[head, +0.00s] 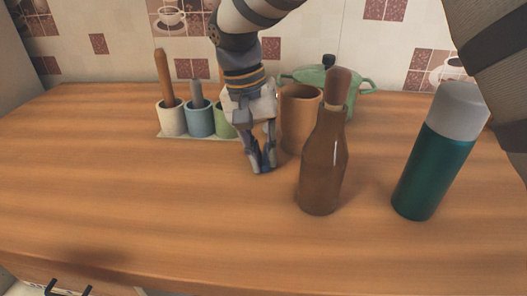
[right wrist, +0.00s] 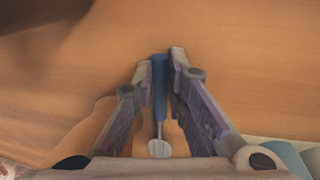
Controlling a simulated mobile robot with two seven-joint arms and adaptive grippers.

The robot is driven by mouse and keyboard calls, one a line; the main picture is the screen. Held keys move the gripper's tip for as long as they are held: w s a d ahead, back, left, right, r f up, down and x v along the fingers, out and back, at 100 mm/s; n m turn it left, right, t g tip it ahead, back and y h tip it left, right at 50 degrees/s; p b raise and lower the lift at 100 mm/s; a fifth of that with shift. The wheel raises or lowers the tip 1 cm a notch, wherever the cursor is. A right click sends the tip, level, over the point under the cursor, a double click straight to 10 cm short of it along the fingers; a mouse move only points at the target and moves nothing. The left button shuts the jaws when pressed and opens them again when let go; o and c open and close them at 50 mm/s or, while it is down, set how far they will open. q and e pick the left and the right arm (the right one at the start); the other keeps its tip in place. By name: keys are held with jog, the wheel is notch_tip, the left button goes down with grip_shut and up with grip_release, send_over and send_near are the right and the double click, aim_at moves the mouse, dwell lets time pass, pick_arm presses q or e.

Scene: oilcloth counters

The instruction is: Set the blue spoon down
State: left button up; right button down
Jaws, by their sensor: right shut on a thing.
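My right gripper (head: 262,168) hangs down over the wooden counter, in front of the row of small cups and left of the brown bottle. In the right wrist view its two fingertips (right wrist: 160,72) are shut on the blue handle of the spoon (right wrist: 159,88). The spoon's grey shaft and round end (right wrist: 159,148) point back toward the palm. In the head view the fingers hide most of the spoon. The fingertips are close to the counter top; I cannot tell whether the spoon touches it. My left gripper is not in view.
A holder with white (head: 172,118), blue (head: 200,119) and green (head: 223,122) cups stands behind. An orange-brown canister (head: 299,120), a green pot (head: 352,84), a brown bottle (head: 321,160) and a teal flask (head: 432,165) stand to the right. The counter's left and front (head: 130,195) are clear.

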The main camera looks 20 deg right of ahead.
jog(key=c, duration=1.6)
grip_release()
